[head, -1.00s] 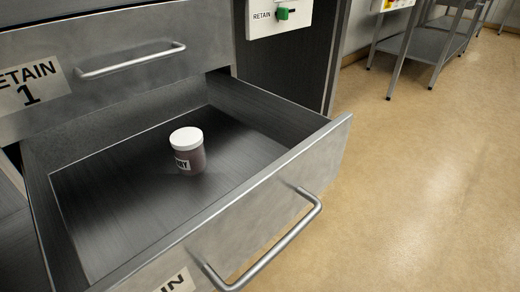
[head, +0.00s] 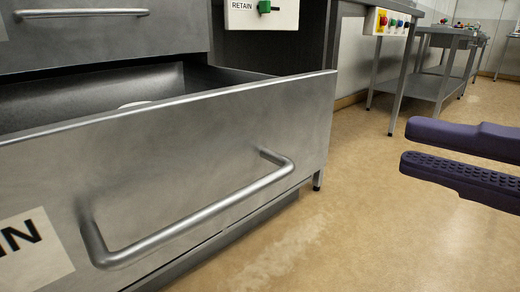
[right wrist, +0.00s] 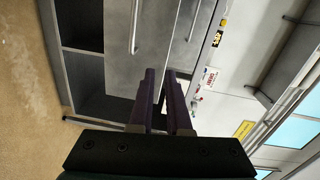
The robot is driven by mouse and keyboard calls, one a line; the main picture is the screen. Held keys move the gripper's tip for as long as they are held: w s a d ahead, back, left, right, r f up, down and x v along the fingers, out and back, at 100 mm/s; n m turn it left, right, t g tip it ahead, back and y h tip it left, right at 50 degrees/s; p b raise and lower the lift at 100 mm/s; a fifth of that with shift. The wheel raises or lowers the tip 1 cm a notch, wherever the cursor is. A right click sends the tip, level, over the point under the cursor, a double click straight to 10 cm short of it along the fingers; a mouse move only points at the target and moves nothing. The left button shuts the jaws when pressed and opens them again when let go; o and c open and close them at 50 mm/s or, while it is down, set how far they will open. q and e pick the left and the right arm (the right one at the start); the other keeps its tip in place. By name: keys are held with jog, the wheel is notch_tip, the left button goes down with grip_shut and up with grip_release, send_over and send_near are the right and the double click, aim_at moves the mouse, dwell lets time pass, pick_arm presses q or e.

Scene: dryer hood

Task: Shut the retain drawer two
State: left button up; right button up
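The open drawer (head: 190,140) fills the left and middle of the head view, pulled out from the cabinet. Its front carries a bar handle (head: 200,215) and a label reading "RETAIN" (head: 30,250), cut off by the picture edge, so its number is out of view. A white lid (head: 134,104) just shows inside, behind the drawer front. My right gripper (head: 408,146) is to the right of the drawer front and apart from it, its two purple fingers parted and empty. The fingers also show in the right wrist view (right wrist: 160,73). My left gripper is out of view.
A shut drawer (head: 100,45) with a bar handle is above the open one. A white panel marked "RETAIN" with a green switch (head: 264,7) is on the cabinet. Metal tables (head: 440,80) stand at the back right. The floor (head: 370,230) right of the drawer is clear.

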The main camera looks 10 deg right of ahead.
jog(key=shift+w+d+m+t, duration=0.2)
jog(key=shift+d+m+t, duration=0.1)
jog(key=shift+d+m, duration=0.15)
jog(key=shift+c, duration=0.8)
jog(key=shift+w+r+m, duration=0.15)
jog(key=shift+r+m, duration=0.1)
jog(key=shift+r, duration=0.1)
grip_shut()
jog(key=p, duration=0.1)
send_near(261, 90)
jog(key=b+x, duration=0.1)
jog(key=x, duration=0.5)
jog(key=shift+w+a, duration=0.2)
jog(key=shift+w, duration=0.05)
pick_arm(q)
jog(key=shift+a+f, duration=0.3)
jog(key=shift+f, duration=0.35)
pick_arm(e)
jog(key=shift+w, duration=0.1)
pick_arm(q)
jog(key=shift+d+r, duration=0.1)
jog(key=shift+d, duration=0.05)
pick_arm(e)
jog(key=shift+a, duration=0.1)
